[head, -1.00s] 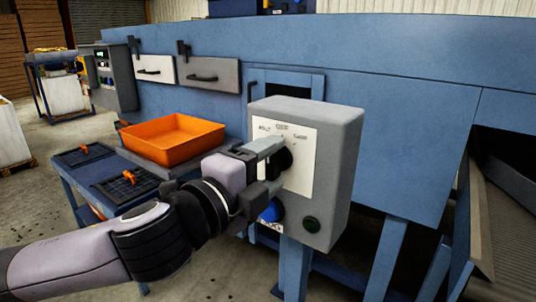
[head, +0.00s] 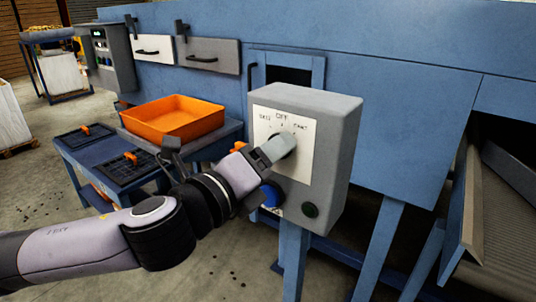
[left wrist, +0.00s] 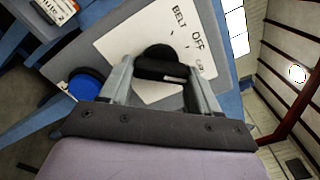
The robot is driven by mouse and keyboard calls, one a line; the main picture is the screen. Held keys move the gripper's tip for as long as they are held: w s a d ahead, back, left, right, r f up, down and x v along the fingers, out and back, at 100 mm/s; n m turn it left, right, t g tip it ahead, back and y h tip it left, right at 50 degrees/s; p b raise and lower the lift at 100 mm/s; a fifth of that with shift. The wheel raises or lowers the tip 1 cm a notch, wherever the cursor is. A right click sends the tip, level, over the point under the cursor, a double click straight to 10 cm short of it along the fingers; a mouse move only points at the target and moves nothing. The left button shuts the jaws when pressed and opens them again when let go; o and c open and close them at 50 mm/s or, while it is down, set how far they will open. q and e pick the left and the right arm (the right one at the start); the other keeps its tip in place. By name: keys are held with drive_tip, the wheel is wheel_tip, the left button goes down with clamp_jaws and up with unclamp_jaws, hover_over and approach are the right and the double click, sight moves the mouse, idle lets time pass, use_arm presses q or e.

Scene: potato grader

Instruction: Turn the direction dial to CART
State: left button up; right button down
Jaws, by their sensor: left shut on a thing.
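The direction dial is a black knob on a white label plate (head: 300,165) on the front of a grey control box (head: 335,150). The plate reads BELT at left, OFF at top and CART at right. My left gripper (head: 280,147) reaches the dial from the left and hides most of it. In the left wrist view, the dial (left wrist: 158,60) sits between the two fingers of my left gripper (left wrist: 163,80), which are shut on it. The third label is partly hidden there by a finger. I cannot tell exactly where the dial points. My right gripper is not in view.
An orange tray (head: 172,136) rests on a blue bench at left. The blue machine wall (head: 410,110) stands behind; a sloping chute (head: 505,235) is at right.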

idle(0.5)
use_arm(q)
drive_tip(key=o, duration=1.1)
drive_tip(key=shift+c, duration=0.2)
drive_tip(key=b+v, duration=0.1)
drive_tip(key=v, duration=0.6)
drive_tip(key=shift+f, duration=0.1)
